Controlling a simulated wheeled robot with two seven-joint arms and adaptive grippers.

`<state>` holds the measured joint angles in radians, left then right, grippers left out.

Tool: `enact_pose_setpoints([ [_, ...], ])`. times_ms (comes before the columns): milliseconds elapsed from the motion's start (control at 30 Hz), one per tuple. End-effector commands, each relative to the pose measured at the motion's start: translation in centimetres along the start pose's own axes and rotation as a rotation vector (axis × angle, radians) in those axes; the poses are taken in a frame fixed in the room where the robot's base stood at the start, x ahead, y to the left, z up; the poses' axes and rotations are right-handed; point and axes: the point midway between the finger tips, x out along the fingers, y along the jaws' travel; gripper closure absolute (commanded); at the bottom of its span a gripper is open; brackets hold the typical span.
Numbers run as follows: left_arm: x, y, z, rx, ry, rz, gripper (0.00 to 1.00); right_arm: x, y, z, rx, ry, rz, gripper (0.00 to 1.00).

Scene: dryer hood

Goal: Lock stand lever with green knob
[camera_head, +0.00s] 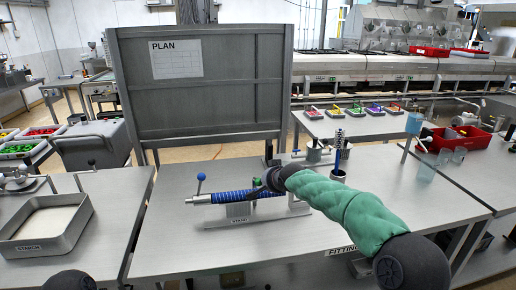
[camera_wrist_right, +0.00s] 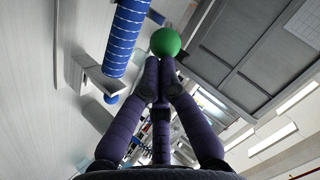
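The stand (camera_head: 239,212) is on the middle bench, with a blue ribbed cylinder (camera_head: 232,196) lying across it. The cylinder also shows at the top of the right wrist view (camera_wrist_right: 122,38). A green knob (camera_head: 257,182) is near the cylinder's right part, partly hidden by my right gripper (camera_head: 268,181). In the right wrist view the knob (camera_wrist_right: 165,42) is just beyond the tips of my right gripper (camera_wrist_right: 160,64). Its fingers converge close together, with the knob not between them; contact is unclear. My left gripper is not in view.
A blue-knobbed lever (camera_head: 200,179) rises at the stand's left. A metal tray (camera_head: 45,225) is on the left bench. A plan board (camera_head: 200,85) stands behind. A holder with a blue tool (camera_head: 339,165) is at the right. The bench front (camera_head: 200,255) is clear.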

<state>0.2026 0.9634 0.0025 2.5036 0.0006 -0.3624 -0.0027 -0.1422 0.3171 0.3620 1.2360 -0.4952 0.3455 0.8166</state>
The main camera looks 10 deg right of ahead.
Motion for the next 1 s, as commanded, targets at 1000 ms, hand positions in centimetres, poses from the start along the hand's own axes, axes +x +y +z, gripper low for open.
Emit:
enact_pose_setpoints([
  [1000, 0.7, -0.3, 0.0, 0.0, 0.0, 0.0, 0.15, 2.4, 0.8, 0.9, 0.0, -0.008, 0.003, 1.0],
])
